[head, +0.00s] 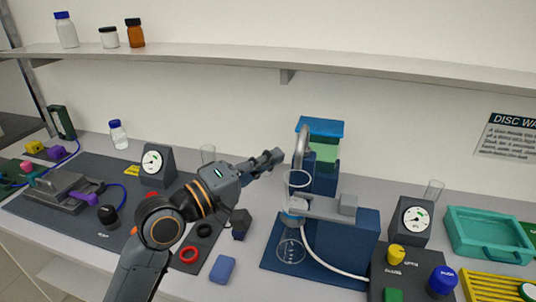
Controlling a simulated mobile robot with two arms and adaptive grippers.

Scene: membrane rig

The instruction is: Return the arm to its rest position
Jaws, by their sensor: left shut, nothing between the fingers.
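My left arm comes in from the lower left, and my left gripper (268,158) is shut and empty. It is raised over the bench, just left of the blue membrane rig (350,243). In the picture its fingertips are near the rig's curved grey spout; I cannot tell the exact gap. The rig has a clear glass cylinder (298,182), a blue-topped green block (320,140) and a white hose (325,262). My right gripper is not in view.
Red and black rings (189,254) and a blue block (222,269) lie near my arm. Gauges (153,162) stand at left and right (413,220). A teal tray (490,236) is at the right. A shelf (240,59) with bottles spans the back wall.

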